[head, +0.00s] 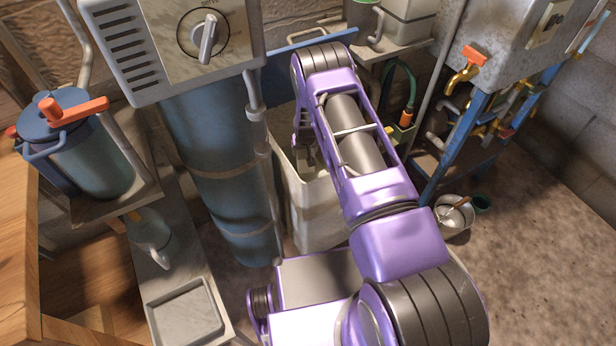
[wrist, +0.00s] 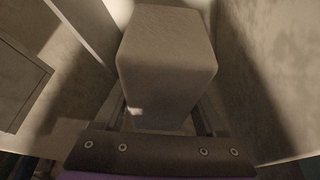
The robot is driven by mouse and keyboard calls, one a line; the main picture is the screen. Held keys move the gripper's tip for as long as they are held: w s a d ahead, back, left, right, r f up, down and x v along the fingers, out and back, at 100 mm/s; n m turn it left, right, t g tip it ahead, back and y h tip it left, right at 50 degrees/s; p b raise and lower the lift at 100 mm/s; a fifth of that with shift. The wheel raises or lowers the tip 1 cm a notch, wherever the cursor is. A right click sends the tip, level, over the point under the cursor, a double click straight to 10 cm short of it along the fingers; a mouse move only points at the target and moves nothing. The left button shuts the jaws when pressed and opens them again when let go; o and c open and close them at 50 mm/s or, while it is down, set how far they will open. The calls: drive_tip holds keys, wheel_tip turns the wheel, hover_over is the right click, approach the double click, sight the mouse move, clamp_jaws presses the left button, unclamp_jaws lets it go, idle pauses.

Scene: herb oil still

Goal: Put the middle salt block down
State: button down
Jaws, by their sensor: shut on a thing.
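The salt block (wrist: 167,55) is a pale grey block with rounded edges, filling the middle of the wrist view. My gripper (wrist: 161,115) is shut on it, one finger along each side. In the head view my gripper (head: 308,152) is mostly behind my purple arm, at the mouth of a tall pale bin (head: 312,215). The block cannot be made out in the head view. Pale walls stand on both sides of the block in the wrist view. What lies under the block is hidden, so I cannot tell whether it touches anything.
A blue cylinder (head: 222,170) with a grey control box (head: 170,45) stands left of the bin. A lidded vessel (head: 95,160) with orange handles sits farther left. A blue stand (head: 465,150) with brass taps and a metal bucket (head: 455,215) are at the right. The floor at far right is clear.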

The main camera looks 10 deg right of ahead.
sight(305, 175)
drive_tip(key=shift+w+f+b, duration=0.1)
drive_tip(key=shift+f+b, duration=0.75)
drive_tip(key=shift+f, duration=3.85)
drive_tip(key=shift+f, duration=0.1)
unclamp_jaws()
drive_tip(key=shift+f, duration=0.2)
drive_tip(key=shift+r, duration=0.1)
drive_tip(key=shift+s+r, duration=0.2)
drive_tip(key=shift+r, duration=0.2)
drive_tip(key=p+v, duration=0.2)
drive_tip(key=v, duration=0.5)
